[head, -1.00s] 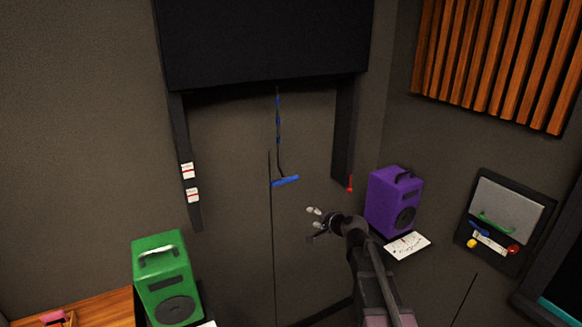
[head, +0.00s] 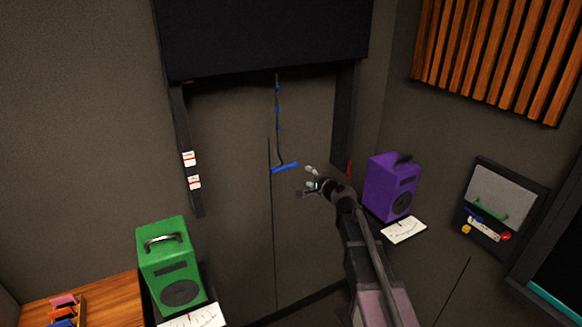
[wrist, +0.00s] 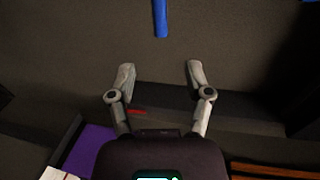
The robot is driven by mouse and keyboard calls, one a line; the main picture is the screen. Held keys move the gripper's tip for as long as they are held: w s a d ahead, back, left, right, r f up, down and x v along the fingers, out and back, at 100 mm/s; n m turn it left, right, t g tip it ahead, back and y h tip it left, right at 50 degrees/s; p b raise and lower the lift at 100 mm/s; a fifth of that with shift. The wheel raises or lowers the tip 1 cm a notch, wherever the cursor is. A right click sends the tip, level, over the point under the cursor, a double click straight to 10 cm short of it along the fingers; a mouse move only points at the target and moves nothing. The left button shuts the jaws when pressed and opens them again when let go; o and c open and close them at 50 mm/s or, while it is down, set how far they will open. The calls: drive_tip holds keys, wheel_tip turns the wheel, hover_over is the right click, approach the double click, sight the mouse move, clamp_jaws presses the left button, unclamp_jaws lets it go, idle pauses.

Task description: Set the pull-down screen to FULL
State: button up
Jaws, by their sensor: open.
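The pull-down screen (head: 265,40) is a dark housing high on the wall. A cord (head: 278,120) with blue parts hangs from it and ends in a blue T-shaped pull bar (head: 285,168). Two white labels, an upper (head: 189,159) and a lower (head: 194,182), sit on the left side rail (head: 181,120); their text is too small to read. My gripper (head: 306,181) is open and empty, just right of and slightly below the pull bar. In the wrist view my gripper (wrist: 158,75) has its fingers spread, and a blue piece (wrist: 160,18) lies beyond them, apart from both.
A purple speaker (head: 388,188) stands right of my arm, with a white card (head: 403,230) before it. A green speaker (head: 168,262) stands lower left. A red marker (head: 348,168) is at the right rail's lower end. The wall below the bar is clear.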

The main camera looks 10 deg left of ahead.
sight(293, 167)
drive_tip(key=b+x, duration=0.2)
drive_tip(key=x, duration=1.1)
drive_tip(key=shift+w, duration=0.1)
clamp_jaws()
drive_tip(key=shift+a, duration=0.15)
